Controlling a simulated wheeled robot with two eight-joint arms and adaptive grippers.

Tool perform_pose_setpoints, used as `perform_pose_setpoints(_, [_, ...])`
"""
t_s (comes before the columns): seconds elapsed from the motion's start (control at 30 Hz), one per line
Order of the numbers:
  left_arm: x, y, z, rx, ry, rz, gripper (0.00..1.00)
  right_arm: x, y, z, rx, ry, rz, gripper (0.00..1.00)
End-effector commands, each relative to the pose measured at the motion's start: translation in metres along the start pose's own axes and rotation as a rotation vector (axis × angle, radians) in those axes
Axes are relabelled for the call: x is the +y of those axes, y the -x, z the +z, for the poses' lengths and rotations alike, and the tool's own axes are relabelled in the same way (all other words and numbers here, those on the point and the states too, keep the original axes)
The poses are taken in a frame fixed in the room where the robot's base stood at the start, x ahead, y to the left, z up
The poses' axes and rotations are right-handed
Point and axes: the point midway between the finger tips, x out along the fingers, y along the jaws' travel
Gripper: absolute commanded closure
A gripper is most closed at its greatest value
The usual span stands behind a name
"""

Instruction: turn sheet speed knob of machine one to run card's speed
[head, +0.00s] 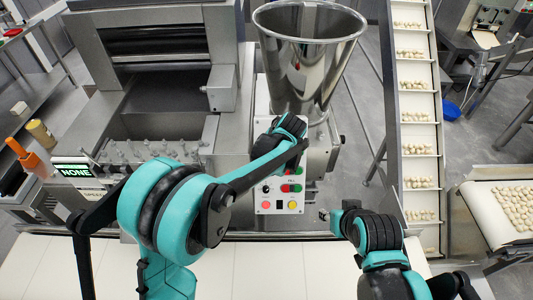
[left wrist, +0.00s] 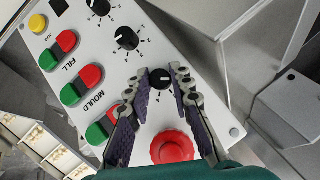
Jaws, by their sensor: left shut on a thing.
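In the left wrist view my left gripper (left wrist: 158,92) has its two dark fingers on either side of a black knob (left wrist: 160,78) with a white mark, closed onto it. The knob is the lowest of a row on a pale control panel (left wrist: 180,115), and its label is hidden. Two more black knobs with scales, the middle knob (left wrist: 127,39) and the upper knob (left wrist: 99,6), sit further along the row. In the head view the panel (head: 280,207) is partly covered by my left arm. My right gripper (head: 325,215) is right of the panel, too small to judge.
A red round button (left wrist: 172,147) sits close below the held knob. Green and red button pairs marked FILL (left wrist: 58,50) and MOULD (left wrist: 82,85) lie beside the knobs. A steel hopper (head: 308,60) rises above the panel. A display (head: 73,170) reads NONE.

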Motion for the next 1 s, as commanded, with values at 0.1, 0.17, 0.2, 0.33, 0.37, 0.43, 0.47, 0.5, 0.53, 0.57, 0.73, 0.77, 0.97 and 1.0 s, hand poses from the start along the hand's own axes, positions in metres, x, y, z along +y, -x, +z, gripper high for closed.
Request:
perform_pose_setpoints(0.1, [0.000,0.000,-0.001,0.002,-0.002,-0.002,1.00,0.000,0.000,0.000,0.000,0.000,0.000,0.60])
perform_pose_setpoints(0.17, [0.000,0.000,-0.001,0.002,-0.002,-0.002,1.00,0.000,0.000,0.000,0.000,0.000,0.000,0.60])
perform_pose_setpoints(0.2, [0.000,0.000,-0.001,0.002,-0.002,-0.002,1.00,0.000,0.000,0.000,0.000,0.000,0.000,0.60])
perform_pose_setpoints(0.33, [0.000,0.000,-0.001,0.002,-0.002,-0.002,1.00,0.000,0.000,0.000,0.000,0.000,0.000,0.60])
perform_pose_setpoints(0.37, [0.000,0.000,-0.001,0.002,-0.002,-0.002,0.71,0.000,0.000,0.000,0.000,0.000,0.000,0.60])
perform_pose_setpoints(0.43, [0.000,0.000,-0.001,0.002,-0.002,-0.001,0.70,0.000,0.000,0.000,0.000,0.000,0.000,0.60])
perform_pose_setpoints(0.47, [0.000,0.000,-0.001,0.002,-0.001,-0.001,0.70,0.000,0.000,0.000,0.000,0.000,0.000,0.60])
perform_pose_setpoints(0.5, [0.000,0.000,-0.001,0.001,-0.001,-0.001,0.70,0.000,0.000,0.000,0.000,0.000,0.000,0.60])
perform_pose_setpoints(0.53, [0.000,0.000,-0.001,0.001,-0.001,-0.001,0.70,0.000,0.000,0.000,0.000,0.000,0.000,0.60])
perform_pose_setpoints(0.57, [0.000,0.000,-0.001,0.001,-0.001,-0.001,0.70,0.000,0.000,0.000,0.000,0.000,0.000,0.60])
perform_pose_setpoints(0.73, [0.000,0.004,0.000,0.001,-0.002,-0.001,0.70,0.000,0.000,0.000,0.000,0.000,0.000,0.60])
perform_pose_setpoints(0.77, [0.000,0.007,0.000,0.001,-0.002,-0.001,0.70,0.000,0.000,0.000,0.000,0.000,0.000,0.60])
perform_pose_setpoints(0.97, [0.001,0.043,0.000,0.001,-0.003,0.000,0.70,0.000,0.000,0.000,0.000,0.000,0.000,0.60])
perform_pose_setpoints(1.0, [0.001,0.052,0.000,0.001,-0.003,0.000,0.70,0.000,0.000,0.000,0.000,0.000,0.000,0.60])
